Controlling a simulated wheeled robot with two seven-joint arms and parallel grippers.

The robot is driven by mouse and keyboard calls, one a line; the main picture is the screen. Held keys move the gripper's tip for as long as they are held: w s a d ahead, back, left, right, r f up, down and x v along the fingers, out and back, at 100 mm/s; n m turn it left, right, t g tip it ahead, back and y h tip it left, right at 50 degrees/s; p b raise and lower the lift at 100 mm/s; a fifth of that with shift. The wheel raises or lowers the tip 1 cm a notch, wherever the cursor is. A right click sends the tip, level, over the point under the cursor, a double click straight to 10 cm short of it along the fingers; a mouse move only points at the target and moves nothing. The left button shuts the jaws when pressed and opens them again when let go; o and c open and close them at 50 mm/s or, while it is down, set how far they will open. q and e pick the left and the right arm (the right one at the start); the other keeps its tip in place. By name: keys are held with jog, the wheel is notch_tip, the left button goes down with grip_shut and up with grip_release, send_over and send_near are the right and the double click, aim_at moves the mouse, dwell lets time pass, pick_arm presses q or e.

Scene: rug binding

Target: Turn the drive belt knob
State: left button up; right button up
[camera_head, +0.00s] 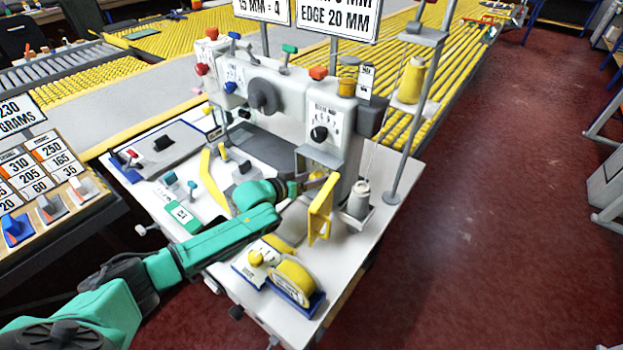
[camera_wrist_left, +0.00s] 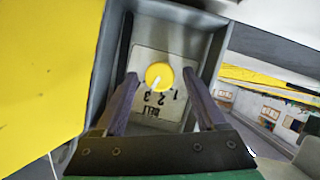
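The drive belt knob (camera_wrist_left: 160,74) is a round yellow knob with a white pointer line, seen in the left wrist view. It sits on a light plate (camera_wrist_left: 147,60) marked BELT with the numbers 1, 2 and 3, upside down in this view, inside a grey recess. The pointer slants down and left, near the 3. My left gripper (camera_wrist_left: 160,80) is open, with one dark finger on each side of the knob and gaps visible. In the head view my left gripper (camera_head: 303,187) reaches beside the white machine, and the knob is hidden there. My right gripper is not in view.
A yellow panel (camera_head: 320,209) stands right beside the gripper and fills the left of the wrist view (camera_wrist_left: 45,70). A grey thread cone (camera_head: 359,200) stands to its right. A yellow roll (camera_head: 296,276) and a box with another yellow knob (camera_head: 256,258) lie in front.

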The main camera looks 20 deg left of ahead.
pick_arm(q)
grip_shut()
jog(key=shift+r, duration=0.1)
jog(key=shift+d+m+y+p, duration=0.1)
jog(key=shift+m+y+p, duration=0.3)
jog(key=shift+m+p, duration=0.25)
jog(key=shift+m+t+y, duration=0.3)
jog(key=shift+m, duration=0.15)
jog(key=shift+s+d+m+y, duration=0.1)
jog(key=shift+m+y, duration=0.4)
jog(key=shift+m, duration=0.2)
jog(key=shift+m+y, duration=0.3)
jog(key=shift+m, duration=0.2)
jog(key=shift+t, duration=0.3)
